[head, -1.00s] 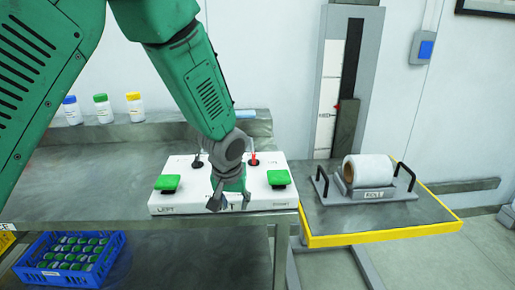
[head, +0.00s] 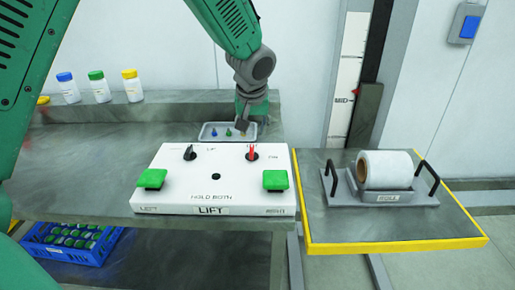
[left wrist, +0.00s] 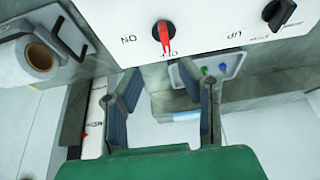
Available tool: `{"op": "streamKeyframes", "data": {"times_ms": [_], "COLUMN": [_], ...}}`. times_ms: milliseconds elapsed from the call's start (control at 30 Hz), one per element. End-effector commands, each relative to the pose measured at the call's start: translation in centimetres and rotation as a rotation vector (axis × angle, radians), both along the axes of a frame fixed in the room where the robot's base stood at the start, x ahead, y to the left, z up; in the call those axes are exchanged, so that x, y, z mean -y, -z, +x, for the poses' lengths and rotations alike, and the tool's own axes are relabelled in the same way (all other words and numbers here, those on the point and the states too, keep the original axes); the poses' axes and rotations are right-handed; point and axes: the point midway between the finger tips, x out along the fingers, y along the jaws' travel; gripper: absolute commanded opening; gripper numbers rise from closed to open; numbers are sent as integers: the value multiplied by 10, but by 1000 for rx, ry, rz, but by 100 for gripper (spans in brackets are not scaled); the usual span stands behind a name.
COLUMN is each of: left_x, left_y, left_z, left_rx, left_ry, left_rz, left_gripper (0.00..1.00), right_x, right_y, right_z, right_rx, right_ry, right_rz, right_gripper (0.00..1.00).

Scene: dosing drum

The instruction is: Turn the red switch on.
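The red switch (head: 252,153) stands on the top right of the white control panel (head: 214,181). In the left wrist view the red switch (left wrist: 164,36) has its pointer toward the OFF label, with the ON label to its left. My left gripper (head: 243,122) is behind the panel's far edge, beyond the red switch and near a small grey tray. In the left wrist view my left gripper (left wrist: 163,88) has its fingers wide apart with nothing between them, apart from the switch. My right gripper is out of view.
A black switch (head: 190,153) stands left of the red one. Green buttons (head: 151,179) (head: 275,180) flank the LIFT label. The grey tray (head: 214,138) holds small coloured pieces. A white roll (head: 388,169) rests on a yellow-edged lift table (head: 405,225) at right.

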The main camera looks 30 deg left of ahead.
Motion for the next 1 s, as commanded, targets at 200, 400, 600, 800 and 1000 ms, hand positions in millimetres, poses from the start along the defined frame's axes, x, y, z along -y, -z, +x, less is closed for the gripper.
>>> {"op": "streamKeyframes", "data": {"times_ms": [200, 400, 600, 800, 1000], "left_x": [-13, -17, -18, -22, -24], "left_y": [50, 81, 97, 102, 102], "left_z": [17, 28, 35, 37, 37], "left_rx": [-6, -4, -2, -1, -1], "left_ry": [0, -1, 1, 0, 0], "left_rz": [-3, -1, 3, -1, -2], "left_gripper": [33, 33, 33, 33, 15], "right_x": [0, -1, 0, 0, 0], "right_y": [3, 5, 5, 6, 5], "right_z": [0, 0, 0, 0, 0], "right_rx": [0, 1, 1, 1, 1], "right_ry": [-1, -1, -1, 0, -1], "right_rz": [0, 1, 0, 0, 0], "right_gripper": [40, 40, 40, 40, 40]}}
